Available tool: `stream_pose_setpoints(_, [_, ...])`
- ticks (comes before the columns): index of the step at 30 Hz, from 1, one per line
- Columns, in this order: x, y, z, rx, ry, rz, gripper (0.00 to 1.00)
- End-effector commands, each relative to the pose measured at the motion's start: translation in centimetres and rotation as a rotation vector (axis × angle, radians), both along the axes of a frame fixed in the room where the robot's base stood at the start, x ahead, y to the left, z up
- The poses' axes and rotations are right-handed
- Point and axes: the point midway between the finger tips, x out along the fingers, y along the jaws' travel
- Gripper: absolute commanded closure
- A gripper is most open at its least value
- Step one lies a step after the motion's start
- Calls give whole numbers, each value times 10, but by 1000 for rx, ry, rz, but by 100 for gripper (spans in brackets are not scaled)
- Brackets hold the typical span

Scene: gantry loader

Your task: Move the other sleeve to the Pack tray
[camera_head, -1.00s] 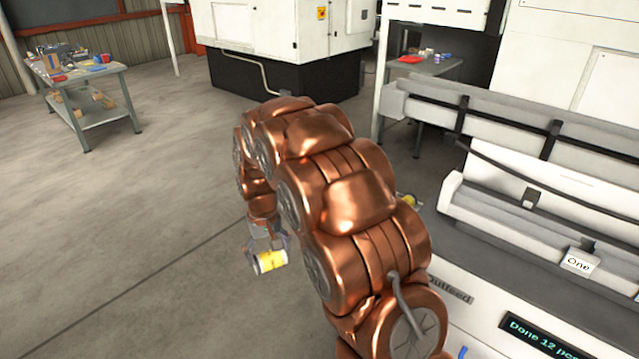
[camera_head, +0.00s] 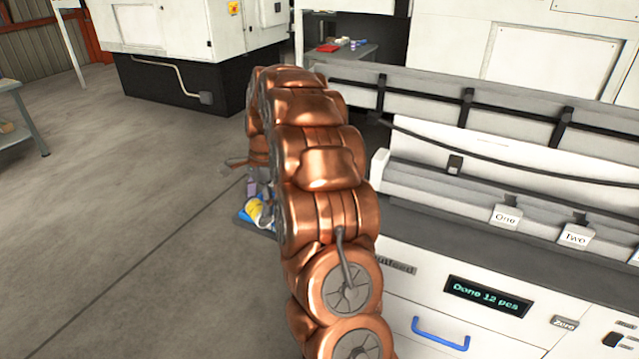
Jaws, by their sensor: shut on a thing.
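My gripper (camera_head: 258,197) is left of my copper arm and partly hidden behind it. It is shut on a yellow and white sleeve (camera_head: 257,212), held low, with its end facing left. No Pack tray label is readable. No second sleeve shows; the area behind my arm is hidden.
At the right stands a white machine with signs One (camera_head: 506,217) and Two (camera_head: 574,235), a display (camera_head: 487,296) and a blue handle (camera_head: 440,333). A grey table (camera_head: 352,52) stands behind. The floor at left is open.

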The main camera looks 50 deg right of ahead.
Motion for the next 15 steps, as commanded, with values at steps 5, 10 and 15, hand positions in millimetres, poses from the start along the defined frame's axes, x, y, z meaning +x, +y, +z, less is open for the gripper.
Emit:
stream_pose_setpoints(5, [-25, -63, 11, 43, -23, -435, 67])
stream_pose_setpoints(10, [-50, -109, 20, 72, -47, -785, 67])
stream_pose_setpoints(15, [-68, -137, 26, 87, -71, -1001, 67])
